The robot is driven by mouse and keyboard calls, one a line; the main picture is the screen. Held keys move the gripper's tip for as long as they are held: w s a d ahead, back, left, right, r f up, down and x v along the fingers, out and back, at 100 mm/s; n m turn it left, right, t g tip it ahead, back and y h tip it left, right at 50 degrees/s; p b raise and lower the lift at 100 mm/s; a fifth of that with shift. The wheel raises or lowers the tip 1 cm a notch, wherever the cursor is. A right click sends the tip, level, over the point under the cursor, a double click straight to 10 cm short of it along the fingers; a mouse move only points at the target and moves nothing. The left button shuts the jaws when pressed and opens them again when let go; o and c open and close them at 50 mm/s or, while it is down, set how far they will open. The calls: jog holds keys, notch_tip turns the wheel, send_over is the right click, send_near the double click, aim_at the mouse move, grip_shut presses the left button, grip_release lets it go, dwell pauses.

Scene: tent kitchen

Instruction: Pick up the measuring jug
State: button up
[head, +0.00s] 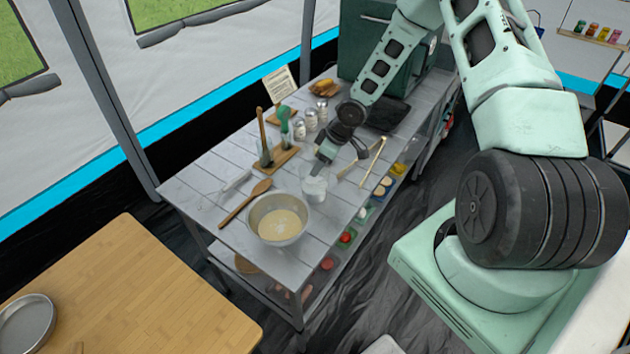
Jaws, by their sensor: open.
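A clear measuring jug with whitish contents (314,189) stands on the grey plank table (205,180), just behind a metal mixing bowl. My gripper (337,162) is right above the jug and reaches down toward its rim. Its jaws are open. The near finger covers part of the jug's top, and I cannot tell whether the fingers touch the jug or straddle its wall.
The metal bowl (278,220) holds pale batter, with a wooden spoon (244,202) and a whisk (235,182) beside it. A wooden utensil holder (278,157), shakers (311,120) and tongs (373,161) stand or lie close by. A wooden table (125,290) is at front left.

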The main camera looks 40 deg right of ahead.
jog(key=shift+x, duration=0.75)
grip_shut()
jog(key=shift+r, duration=0.15)
jog(key=shift+r, duration=4.85)
